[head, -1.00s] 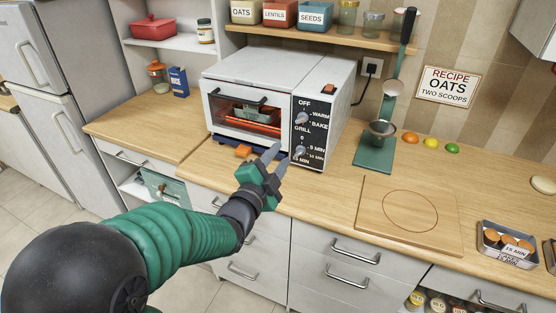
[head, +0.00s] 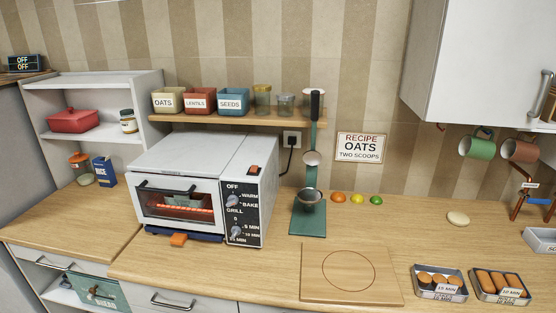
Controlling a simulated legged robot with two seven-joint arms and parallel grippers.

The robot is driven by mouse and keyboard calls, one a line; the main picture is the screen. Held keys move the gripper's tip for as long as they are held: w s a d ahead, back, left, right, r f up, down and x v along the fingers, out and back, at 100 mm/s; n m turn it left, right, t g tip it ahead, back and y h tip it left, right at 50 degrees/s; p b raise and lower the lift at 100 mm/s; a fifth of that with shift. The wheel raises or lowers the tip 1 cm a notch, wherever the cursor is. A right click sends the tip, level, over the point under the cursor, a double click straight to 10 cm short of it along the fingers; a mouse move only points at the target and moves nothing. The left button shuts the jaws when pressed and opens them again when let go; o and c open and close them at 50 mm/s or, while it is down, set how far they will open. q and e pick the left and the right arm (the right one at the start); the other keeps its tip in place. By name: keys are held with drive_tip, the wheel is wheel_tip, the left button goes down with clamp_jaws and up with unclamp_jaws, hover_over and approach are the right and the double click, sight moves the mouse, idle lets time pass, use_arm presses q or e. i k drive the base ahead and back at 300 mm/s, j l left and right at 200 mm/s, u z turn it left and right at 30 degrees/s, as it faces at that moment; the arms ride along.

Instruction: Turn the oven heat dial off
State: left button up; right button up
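The white toaster oven (head: 200,158) stands on the wooden counter, left of the middle. Its door is closed, and orange glowing elements show through the glass. The black control panel at its right carries the upper heat dial (head: 233,201), marked OFF, WARM, BAKE and GRILL. The dial's pointer is too small to read surely. Below it is the timer dial (head: 236,226), marked in minutes. A switch with an orange face (head: 254,170) is on the oven top. Neither of my grippers is in view.
A green stand (head: 308,222) with a scoop stands right of the oven. A round-marked board (head: 322,287) lies on the counter. Food trays (head: 440,295) are at the right. A shelf (head: 240,119) with jars hangs above the oven.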

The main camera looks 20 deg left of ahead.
sight(233, 200)
drive_tip(key=u, duration=1.3)
